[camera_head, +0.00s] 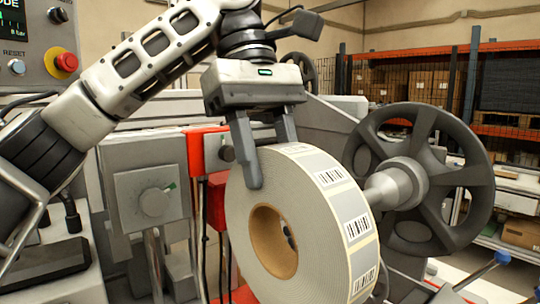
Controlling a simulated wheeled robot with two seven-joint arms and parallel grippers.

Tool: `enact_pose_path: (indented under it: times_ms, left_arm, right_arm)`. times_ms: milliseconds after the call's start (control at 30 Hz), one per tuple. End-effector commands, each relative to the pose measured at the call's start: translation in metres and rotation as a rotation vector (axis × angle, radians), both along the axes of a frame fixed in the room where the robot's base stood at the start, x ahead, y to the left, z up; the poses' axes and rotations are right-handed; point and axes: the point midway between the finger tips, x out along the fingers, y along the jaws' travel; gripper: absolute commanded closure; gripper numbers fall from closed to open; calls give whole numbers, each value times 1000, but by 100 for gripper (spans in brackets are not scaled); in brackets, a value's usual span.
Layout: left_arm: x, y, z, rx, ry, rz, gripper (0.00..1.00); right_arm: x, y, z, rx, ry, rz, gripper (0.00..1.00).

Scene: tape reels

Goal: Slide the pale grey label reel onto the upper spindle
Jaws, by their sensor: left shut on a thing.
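The pale grey label reel (318,218), with barcode labels on its rim and a brown core (266,240), hangs upright in the middle of the head view. My left gripper (268,162) is shut on its upper edge, one finger lying over the near face. The other finger is partly hidden behind the reel. A light grey spindle (385,187) with a thick hub stands just right of and behind the reel, in front of a dark spoked wheel (468,178). The reel hides the spindle's near end. Something small and dark shows through the core. My right gripper is not in view.
A grey box with a dial (153,202) and red parts (205,150) stand left of the reel. A control panel with a red button (66,62) is at upper left. A blue-tipped lever (502,257) is at lower right. Shelves with boxes (420,85) stand behind.

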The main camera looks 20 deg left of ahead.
Motion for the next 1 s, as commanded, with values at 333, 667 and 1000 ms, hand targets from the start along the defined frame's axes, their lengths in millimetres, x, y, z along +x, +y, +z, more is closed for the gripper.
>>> enact_pose_path:
  times_ms: [333, 667, 1000]
  left_arm:
    - [3, -3, 2, -5, -2, 0, 100]
    - [19, -14, 3, -5, -2, 0, 100]
    - [37, -24, 3, -6, -2, 0, 100]
  right_arm:
    - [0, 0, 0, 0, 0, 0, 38]
    - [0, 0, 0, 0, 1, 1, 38]
    - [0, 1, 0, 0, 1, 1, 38]
